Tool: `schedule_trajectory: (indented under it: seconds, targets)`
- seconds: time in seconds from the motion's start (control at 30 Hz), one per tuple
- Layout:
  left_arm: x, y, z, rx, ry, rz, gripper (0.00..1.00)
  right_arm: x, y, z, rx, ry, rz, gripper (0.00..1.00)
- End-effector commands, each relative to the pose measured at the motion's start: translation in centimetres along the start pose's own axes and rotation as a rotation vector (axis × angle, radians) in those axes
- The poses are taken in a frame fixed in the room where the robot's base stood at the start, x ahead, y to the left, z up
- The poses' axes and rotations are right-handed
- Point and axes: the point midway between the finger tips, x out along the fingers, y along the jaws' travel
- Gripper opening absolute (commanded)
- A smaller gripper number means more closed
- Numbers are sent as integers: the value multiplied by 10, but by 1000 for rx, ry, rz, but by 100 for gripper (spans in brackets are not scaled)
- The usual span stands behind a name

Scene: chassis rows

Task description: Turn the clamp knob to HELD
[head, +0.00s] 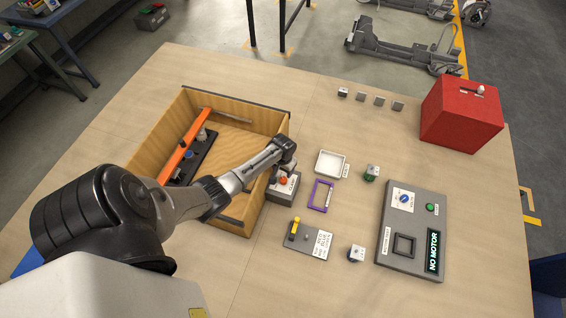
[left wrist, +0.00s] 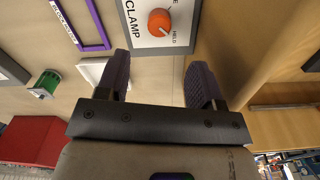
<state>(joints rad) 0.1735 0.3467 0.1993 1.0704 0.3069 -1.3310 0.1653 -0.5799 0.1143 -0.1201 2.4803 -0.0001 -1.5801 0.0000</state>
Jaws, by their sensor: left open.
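The clamp knob (head: 283,181) is a small orange knob on a grey clamp box (head: 280,194) just right of the wooden bin. In the left wrist view the round orange knob (left wrist: 160,21) sits on a white plate marked CLAMP, with HELD lettered beside it. My right gripper is not in view.
The wooden bin (head: 236,212) holds an orange bar (head: 181,146) and its wall stands close to the clamp box. A white tray (head: 331,164), purple frame (head: 321,196), yellow-handled plate (head: 308,240) and NO MOTOR panel (head: 412,231) lie right. A red box (head: 461,117) stands behind.

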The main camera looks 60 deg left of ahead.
Motion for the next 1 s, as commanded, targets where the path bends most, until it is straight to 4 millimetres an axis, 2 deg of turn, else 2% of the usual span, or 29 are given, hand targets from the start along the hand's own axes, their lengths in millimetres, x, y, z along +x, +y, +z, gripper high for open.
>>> schedule_trajectory:
  seconds: [0.1,0.33,1.0]
  targets:
    - [-17,0,0,2,3,0,61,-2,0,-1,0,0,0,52]
    - [-34,0,0,0,1,0,61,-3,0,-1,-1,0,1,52]
    - [-38,0,0,0,0,0,61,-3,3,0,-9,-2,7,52]
